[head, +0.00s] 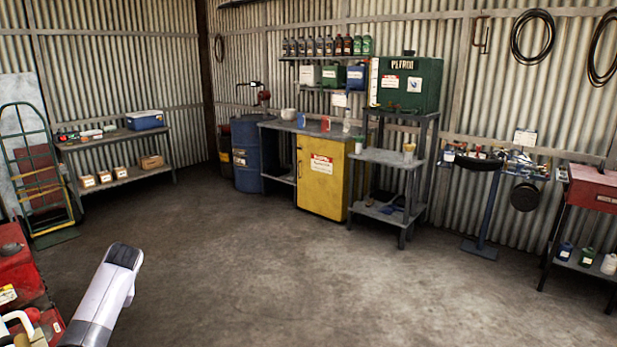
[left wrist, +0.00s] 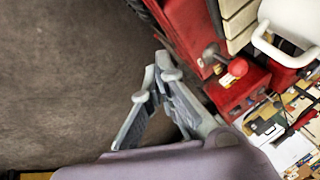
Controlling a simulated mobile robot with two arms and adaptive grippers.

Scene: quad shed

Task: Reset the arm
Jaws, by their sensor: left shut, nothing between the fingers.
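My left gripper (left wrist: 154,84) shows in the left wrist view, with its grey fingers shut and nothing between them. It is beside red equipment (left wrist: 188,30), with bare concrete floor on its other side. I cannot tell whether its fingers touch the red equipment. In the head view, a pale link of my left arm (head: 103,297) rises from the lower left, and the gripper itself does not show there. My right arm and right gripper are in neither view.
Red equipment (head: 18,275) stands close at the lower left. A hand truck (head: 38,175), a shelf with a blue cooler (head: 145,120), a blue drum (head: 251,155), a yellow cabinet (head: 322,175) and a red toolbox (head: 593,188) line the walls. The middle floor (head: 270,270) is clear.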

